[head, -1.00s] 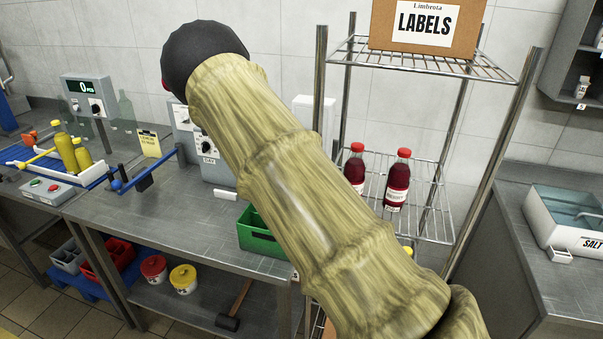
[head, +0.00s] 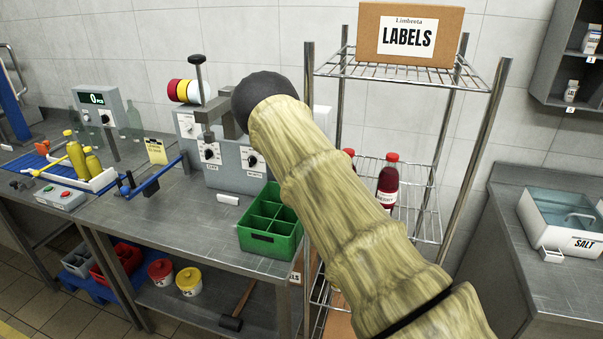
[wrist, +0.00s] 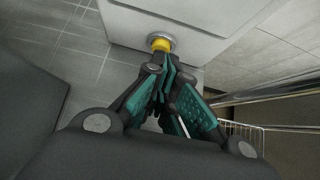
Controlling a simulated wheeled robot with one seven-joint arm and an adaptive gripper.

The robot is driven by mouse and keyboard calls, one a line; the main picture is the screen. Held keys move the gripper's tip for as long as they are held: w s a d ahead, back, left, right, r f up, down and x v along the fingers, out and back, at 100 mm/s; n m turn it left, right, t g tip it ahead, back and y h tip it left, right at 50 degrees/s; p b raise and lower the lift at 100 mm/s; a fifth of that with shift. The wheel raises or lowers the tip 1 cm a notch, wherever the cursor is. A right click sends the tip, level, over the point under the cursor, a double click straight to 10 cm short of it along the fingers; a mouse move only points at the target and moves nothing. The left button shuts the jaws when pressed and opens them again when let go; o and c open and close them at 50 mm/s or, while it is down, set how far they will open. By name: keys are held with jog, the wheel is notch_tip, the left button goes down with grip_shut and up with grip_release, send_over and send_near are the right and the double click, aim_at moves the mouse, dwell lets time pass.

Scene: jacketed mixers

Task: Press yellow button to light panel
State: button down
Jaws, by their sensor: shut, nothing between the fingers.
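In the wrist view, a round yellow button (wrist: 160,43) in a grey ring sits on a pale box (wrist: 190,22). My gripper (wrist: 160,62) has its dark and teal fingers closed together, with nothing held. Its fingertips point at the button and overlap its near edge in the picture. I cannot tell whether they touch it. In the head view my arm hides the gripper and the button. Part of a pale box (head: 323,119) shows just right of the arm's dark end.
A grey machine with knobs (head: 235,178) stands on the steel bench behind a green divided crate (head: 270,243). A wire rack (head: 400,72) with a LABELS box (head: 410,35) and red-capped bottles (head: 388,182) stands close right of my arm.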

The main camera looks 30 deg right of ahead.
jog(key=shift+w+d+f, duration=0.15)
jog(key=shift+w+f, duration=0.45)
jog(key=shift+f, duration=0.2)
jog(key=shift+s+r, duration=0.2)
jog(key=shift+r, duration=0.15)
jog(key=shift+w+d+f+p, duration=0.15)
jog(key=shift+w+p, duration=0.1)
jog(key=shift+p, duration=0.1)
jog(key=shift+w+d+r+p, duration=0.25)
jog(key=shift+w+d+p, duration=0.15)
jog(key=shift+d+p, duration=0.15)
jog(key=shift+r, duration=0.15)
jog(key=shift+a+r, duration=0.3)
jog(key=s+f+p+v, duration=0.1)
jog(key=p+v, duration=0.1)
jog(key=v, duration=0.7)
jog(key=shift+a, duration=0.25)
